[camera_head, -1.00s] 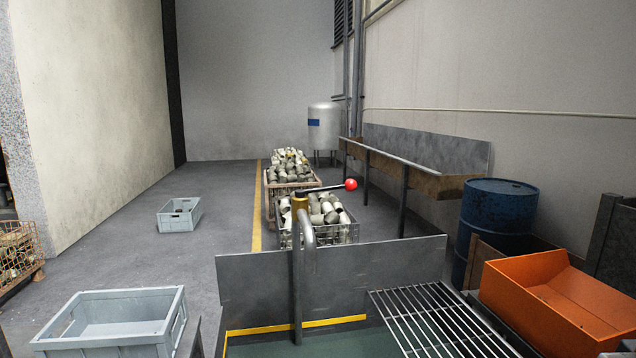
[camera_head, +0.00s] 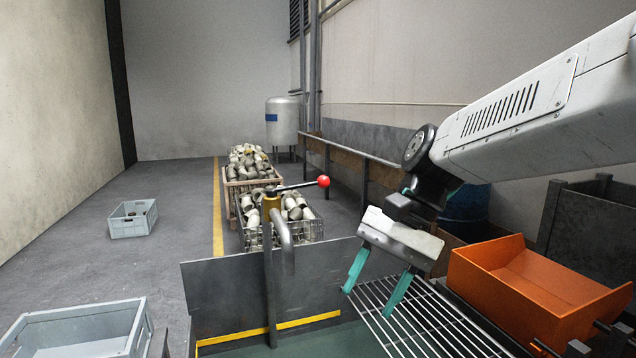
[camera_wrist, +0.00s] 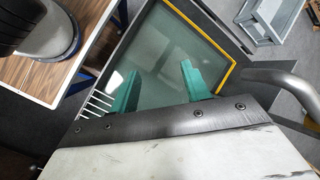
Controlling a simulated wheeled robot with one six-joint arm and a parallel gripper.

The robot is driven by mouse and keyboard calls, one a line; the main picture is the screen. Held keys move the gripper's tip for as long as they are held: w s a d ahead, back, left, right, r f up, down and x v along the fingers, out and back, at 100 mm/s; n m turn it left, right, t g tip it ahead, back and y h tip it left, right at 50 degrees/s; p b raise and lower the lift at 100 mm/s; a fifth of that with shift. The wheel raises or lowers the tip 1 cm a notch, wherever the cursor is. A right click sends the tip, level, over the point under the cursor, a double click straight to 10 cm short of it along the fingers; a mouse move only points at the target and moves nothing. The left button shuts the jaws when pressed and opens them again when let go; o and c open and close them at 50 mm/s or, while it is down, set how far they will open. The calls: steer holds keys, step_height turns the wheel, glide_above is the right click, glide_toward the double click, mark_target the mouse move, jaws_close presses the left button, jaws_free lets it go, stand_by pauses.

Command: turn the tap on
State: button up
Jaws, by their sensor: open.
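The tap (camera_head: 271,255) stands as a grey upright pipe with a curved spout at the sink's back panel. Its yellow-brass body carries a dark lever (camera_head: 296,186) with a red ball knob (camera_head: 323,181), pointing right. My gripper (camera_head: 373,294) is open and empty, its two teal fingers pointing down, to the right of the tap and lower than the lever. In the wrist view the open fingers (camera_wrist: 160,90) hang over the green basin (camera_wrist: 165,60). The curved grey pipe (camera_wrist: 270,80) shows at the right there; the lever is not visible in that view.
A wire rack (camera_head: 425,320) lies right of the basin, below my gripper. An orange bin (camera_head: 530,285) stands at the right. The grey back panel (camera_head: 335,265) rises behind the basin. A grey crate (camera_head: 80,325) is at the front left. Crates of metal parts (camera_head: 290,225) stand behind.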

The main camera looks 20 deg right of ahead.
steer(key=w+d+r+m+t+y, duration=0.1)
steer(key=w+r+m+y, duration=0.2)
steer(key=w, duration=0.4)
steer(key=w+d+r+m+y, duration=0.1)
steer(key=w+m+y, duration=0.25)
steer(key=w, duration=0.35)
steer(key=m+t+y, duration=0.3)
steer(key=m+y, duration=0.2)
steer(key=m, duration=0.3)
glide_toward(325, 180)
steer(key=w+a, duration=0.2)
steer(key=a, duration=0.5)
steer(key=w+a+f, duration=0.1)
steer(key=a, duration=0.1)
steer(key=shift+a, duration=0.35)
steer(key=shift+s+t, duration=0.1)
steer(key=shift+t, duration=0.3)
jaws_close()
